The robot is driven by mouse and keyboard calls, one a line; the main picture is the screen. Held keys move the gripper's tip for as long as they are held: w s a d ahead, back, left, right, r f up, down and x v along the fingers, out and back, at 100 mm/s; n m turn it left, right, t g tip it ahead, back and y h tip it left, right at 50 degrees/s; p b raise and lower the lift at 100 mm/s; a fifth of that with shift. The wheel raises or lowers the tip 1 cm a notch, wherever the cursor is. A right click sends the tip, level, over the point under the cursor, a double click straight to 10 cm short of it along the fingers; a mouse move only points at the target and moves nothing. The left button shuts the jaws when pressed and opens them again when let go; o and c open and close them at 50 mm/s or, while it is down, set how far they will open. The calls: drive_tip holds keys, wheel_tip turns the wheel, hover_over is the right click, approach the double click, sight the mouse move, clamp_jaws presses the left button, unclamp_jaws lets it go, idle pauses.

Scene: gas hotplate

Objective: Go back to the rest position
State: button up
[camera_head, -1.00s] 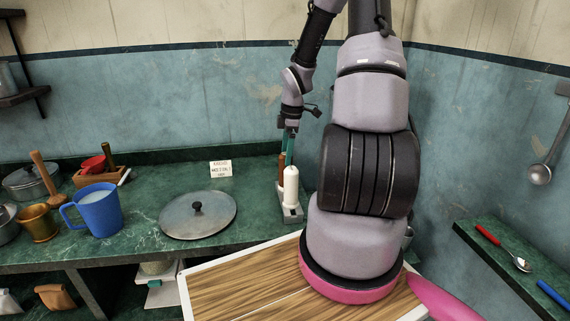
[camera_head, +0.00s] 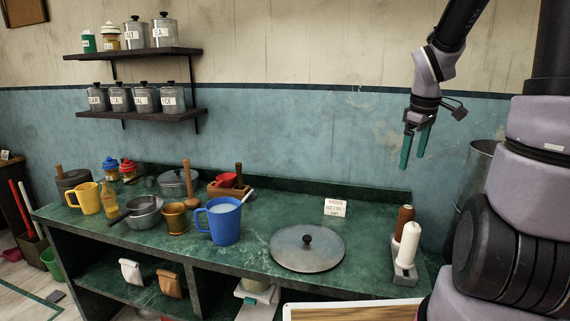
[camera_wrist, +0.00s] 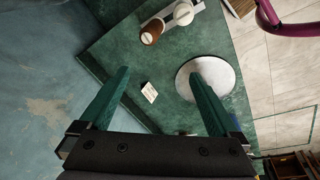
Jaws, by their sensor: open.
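My gripper (camera_head: 414,148) hangs in the air at the upper right of the head view, above the right end of the green counter. Its two green fingers are apart with nothing between them. In the wrist view my gripper (camera_wrist: 160,95) also shows open and empty, with the counter well beyond the fingertips. Below it in the head view, a white bottle (camera_head: 408,245) and a brown bottle (camera_head: 403,220) stand upright in a small grey holder (camera_head: 404,274). The bottles and holder also show at the top of the wrist view.
The counter (camera_head: 275,215) carries a round metal lid (camera_head: 307,252), a small sign (camera_head: 335,208), a blue mug (camera_head: 222,221) and several pots and cups at left. Shelves with canisters (camera_head: 146,99) hang on the left wall. A wooden board (camera_head: 350,312) lies at the bottom.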

drive_tip(key=s+a+r+m+t+y, duration=0.1)
drive_tip(key=s+a+r+m+t, duration=0.1)
drive_tip(key=s+a+r+m, duration=0.2)
drive_tip(key=s+a+r+m+t+y, duration=0.1)
drive_tip(key=s+a+r+m, duration=0.4)
drive_tip(key=s+r, duration=0.5)
drive_tip(key=s+m+t, duration=0.1)
drive_tip(key=m, duration=0.1)
drive_tip(key=shift+r+m+t+y, duration=0.25)
drive_tip(key=shift+m+t+y, duration=0.05)
drive_tip(key=shift+y, duration=0.1)
drive_tip(key=shift+w+a, duration=0.1)
